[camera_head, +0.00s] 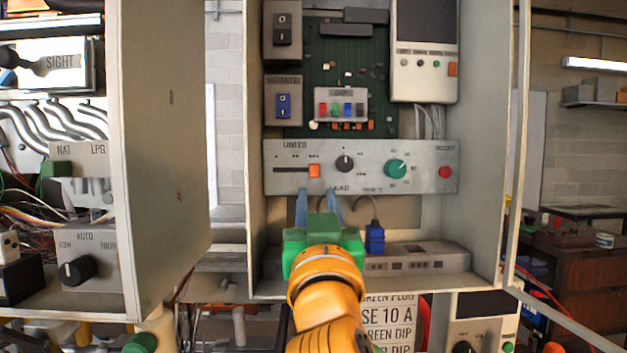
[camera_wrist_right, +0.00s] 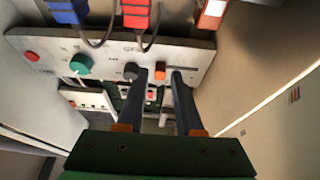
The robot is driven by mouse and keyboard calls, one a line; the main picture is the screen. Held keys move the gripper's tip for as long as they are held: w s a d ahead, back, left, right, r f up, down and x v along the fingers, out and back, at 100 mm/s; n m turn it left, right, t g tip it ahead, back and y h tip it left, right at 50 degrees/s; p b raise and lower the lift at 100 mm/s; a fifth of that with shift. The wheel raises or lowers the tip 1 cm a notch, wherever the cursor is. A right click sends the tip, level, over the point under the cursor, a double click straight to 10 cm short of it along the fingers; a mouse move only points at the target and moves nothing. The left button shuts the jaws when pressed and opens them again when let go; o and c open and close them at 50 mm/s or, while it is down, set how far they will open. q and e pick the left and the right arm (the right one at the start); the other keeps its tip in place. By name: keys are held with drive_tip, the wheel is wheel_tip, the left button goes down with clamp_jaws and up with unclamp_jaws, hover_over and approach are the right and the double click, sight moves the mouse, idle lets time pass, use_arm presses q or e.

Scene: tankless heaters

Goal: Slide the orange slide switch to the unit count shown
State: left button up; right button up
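The orange slide switch (camera_head: 314,171) is at the right end of its dark slot on the grey panel (camera_head: 425,180), under the word UNITS. Dot marks stand above the slot, and the switch sits under the rightmost group. My right gripper (camera_head: 318,193) is open and empty, with its two blue fingers pointing up at the panel just below the switch. In the right wrist view the panel is upside down, and the orange switch (camera_wrist_right: 160,75) shows between the open fingertips (camera_wrist_right: 160,80). I cannot tell whether either finger touches it. My left gripper is not in view.
A black knob (camera_head: 345,163), a teal knob (camera_head: 396,169) and a red button (camera_head: 445,172) sit right of the switch. A blue plug (camera_head: 375,238) is below. A partly hidden placard (camera_head: 388,322) hangs underneath. The cabinet's side walls (camera_head: 482,150) flank the panel.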

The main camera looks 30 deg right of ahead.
sight(316, 171)
drive_tip(key=r+p, duration=0.1)
drive_tip(key=r, duration=0.1)
drive_tip(key=r+p, duration=0.2)
drive_tip(key=shift+w+d, duration=0.15)
drive_tip(key=shift+w, duration=0.25)
drive_tip(key=shift+w+d+r+t+p, duration=0.2)
drive_tip(key=shift+r+t+p, duration=0.1)
drive_tip(key=shift+p, duration=0.1)
drive_tip(key=shift+w+d+f, duration=0.2)
drive_tip(key=shift+w+d, duration=0.1)
drive_tip(key=shift+w, duration=0.15)
drive_tip(key=shift+w+d+f, duration=0.2)
drive_tip(key=shift+w+d, duration=0.05)
drive_tip(key=shift+w, duration=0.15)
drive_tip(key=shift+w+d+f, duration=0.15)
drive_tip(key=shift+w, duration=0.1)
drive_tip(key=shift+s+a, duration=0.15)
drive_tip(key=shift+a, duration=0.05)
clamp_jaws()
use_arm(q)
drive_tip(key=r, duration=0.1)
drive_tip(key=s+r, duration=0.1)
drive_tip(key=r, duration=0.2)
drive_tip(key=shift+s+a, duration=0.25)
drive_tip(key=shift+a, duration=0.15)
